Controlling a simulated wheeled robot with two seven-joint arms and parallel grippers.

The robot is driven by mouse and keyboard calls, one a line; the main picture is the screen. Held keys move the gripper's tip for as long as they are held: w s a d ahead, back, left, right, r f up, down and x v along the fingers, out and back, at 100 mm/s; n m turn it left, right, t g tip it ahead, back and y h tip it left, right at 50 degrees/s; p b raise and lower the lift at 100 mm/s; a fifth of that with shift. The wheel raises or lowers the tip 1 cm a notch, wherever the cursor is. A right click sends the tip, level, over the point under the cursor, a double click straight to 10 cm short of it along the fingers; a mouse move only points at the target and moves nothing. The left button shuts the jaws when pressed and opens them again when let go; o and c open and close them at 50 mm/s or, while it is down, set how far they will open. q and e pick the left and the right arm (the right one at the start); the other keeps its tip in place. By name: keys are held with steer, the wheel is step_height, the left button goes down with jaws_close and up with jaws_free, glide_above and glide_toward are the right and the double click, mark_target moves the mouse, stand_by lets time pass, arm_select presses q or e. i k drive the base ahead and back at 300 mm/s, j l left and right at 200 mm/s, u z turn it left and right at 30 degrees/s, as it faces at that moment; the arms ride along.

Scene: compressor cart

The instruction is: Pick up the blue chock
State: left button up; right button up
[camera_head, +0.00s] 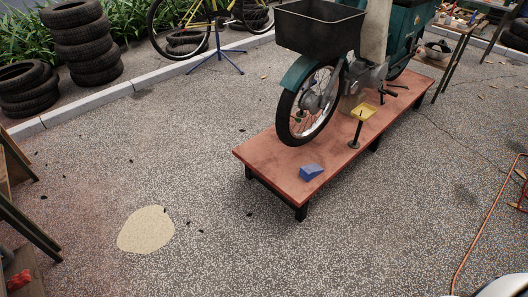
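The blue chock (311,172) is a small wedge lying on the reddish low platform (268,160), near its front end. It sits apart from the front wheel (309,104) of the moped, to the right of and nearer than the tyre. Nothing covers the chock. Neither of my grippers shows in the head view.
A copper-coloured tube (478,232) stands at the right. Speckled ground in front is open, with a sand patch (146,230).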

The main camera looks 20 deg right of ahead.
mark_target(308, 173)
steer(key=i+j, duration=0.1)
steer(key=i, duration=0.4)
steer(key=i+z, duration=0.1)
steer(key=i, duration=0.45)
steer(key=i+j, duration=0.15)
steer(key=i, duration=0.35)
steer(key=z, duration=0.05)
